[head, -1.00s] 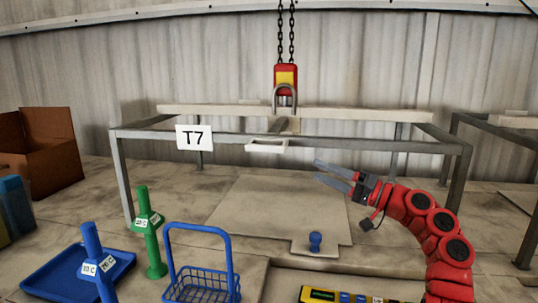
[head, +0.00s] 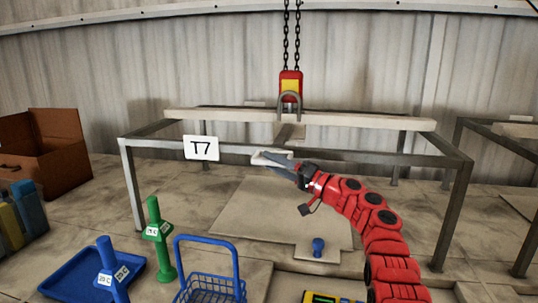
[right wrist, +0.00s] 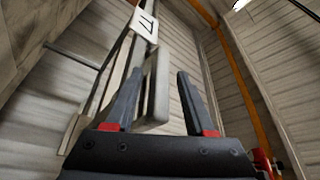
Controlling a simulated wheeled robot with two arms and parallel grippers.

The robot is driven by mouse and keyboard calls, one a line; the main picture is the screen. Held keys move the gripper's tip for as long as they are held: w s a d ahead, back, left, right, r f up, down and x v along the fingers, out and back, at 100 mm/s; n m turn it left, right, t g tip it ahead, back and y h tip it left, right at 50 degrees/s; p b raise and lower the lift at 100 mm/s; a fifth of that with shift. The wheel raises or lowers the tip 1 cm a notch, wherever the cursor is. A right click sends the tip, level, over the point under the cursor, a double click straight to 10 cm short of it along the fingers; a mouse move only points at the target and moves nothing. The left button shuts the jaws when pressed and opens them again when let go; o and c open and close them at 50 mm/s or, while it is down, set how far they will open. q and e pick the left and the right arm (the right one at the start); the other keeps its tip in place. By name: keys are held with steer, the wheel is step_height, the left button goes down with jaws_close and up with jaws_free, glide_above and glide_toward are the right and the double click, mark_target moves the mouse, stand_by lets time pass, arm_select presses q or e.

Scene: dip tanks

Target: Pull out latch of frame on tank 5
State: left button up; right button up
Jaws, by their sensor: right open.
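The frame in front of me carries a white sign reading T7 (head: 201,148); no sign reading 5 shows. A pale latch handle (head: 272,155) sits at the middle of the frame's front rail, below the bar that hangs from the hoist hook. My right gripper (head: 274,167) is open at this handle, and its fingers overlap it in the head view. In the right wrist view the handle (right wrist: 157,88) appears between the two spread fingers (right wrist: 158,76). Whether the fingers touch it I cannot tell. My left gripper is out of view.
A red and yellow hoist hook (head: 290,87) hangs on chains above the frame. Below are a lid with a blue knob (head: 318,246), a blue basket (head: 208,285), a green post (head: 158,240) and a blue tray (head: 75,277). A brown box (head: 45,155) stands at left.

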steer(key=shift+p+x, duration=0.45)
steer(key=shift+x, duration=0.35)
jaws_close()
steer(key=shift+f, duration=0.1)
stand_by(0.9)
